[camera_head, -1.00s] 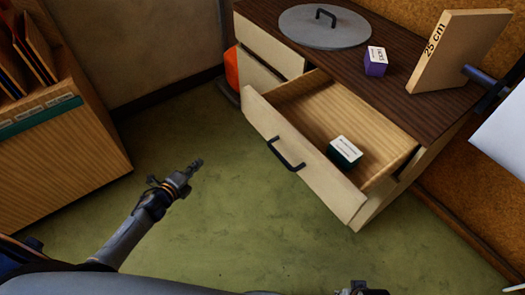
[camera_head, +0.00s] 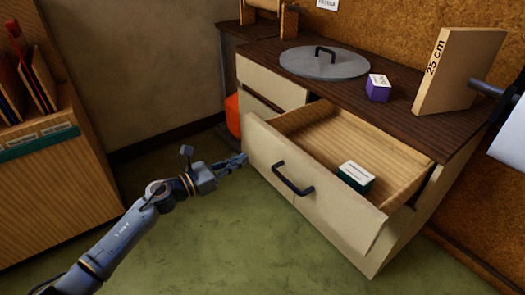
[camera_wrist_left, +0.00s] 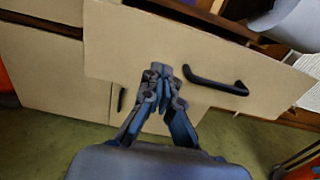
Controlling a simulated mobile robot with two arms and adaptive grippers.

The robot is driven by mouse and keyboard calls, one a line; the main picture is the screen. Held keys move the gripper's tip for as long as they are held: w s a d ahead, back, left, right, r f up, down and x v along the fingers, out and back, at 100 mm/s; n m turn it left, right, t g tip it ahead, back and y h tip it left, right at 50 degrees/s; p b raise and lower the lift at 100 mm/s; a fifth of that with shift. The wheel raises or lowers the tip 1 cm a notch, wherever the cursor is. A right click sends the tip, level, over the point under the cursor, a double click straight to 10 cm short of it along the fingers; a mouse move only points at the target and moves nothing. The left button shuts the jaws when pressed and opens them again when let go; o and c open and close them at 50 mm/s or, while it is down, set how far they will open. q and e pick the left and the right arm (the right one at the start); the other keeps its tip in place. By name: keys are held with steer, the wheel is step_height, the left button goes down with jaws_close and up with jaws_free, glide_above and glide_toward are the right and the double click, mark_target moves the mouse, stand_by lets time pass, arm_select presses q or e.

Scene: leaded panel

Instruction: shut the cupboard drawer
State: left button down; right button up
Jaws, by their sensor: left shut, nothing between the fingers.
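The cupboard drawer (camera_head: 310,203) stands pulled out from the dark-topped cupboard (camera_head: 416,121), with its pale front and black bar handle (camera_head: 292,180) facing me. A small green and white box (camera_head: 356,177) lies inside it. My left gripper (camera_head: 241,160) is shut and empty, near the left end of the drawer front. In the left wrist view the drawer front (camera_wrist_left: 215,55) lies ahead of the shut fingers (camera_wrist_left: 161,72), with the handle to their right. I cannot tell whether the fingertips touch the front.
On the cupboard top are a round grey lid (camera_head: 325,62), a purple box (camera_head: 378,88) and a board marked 25 cm (camera_head: 458,70). An orange object (camera_head: 233,115) stands left of the cupboard. A wooden file cabinet (camera_head: 50,180) is at the left. Green floor between is clear.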

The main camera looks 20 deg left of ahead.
mark_target(271, 146)
arm_select(q)
steer(key=x, duration=0.8)
steer(key=shift+w, duration=0.1)
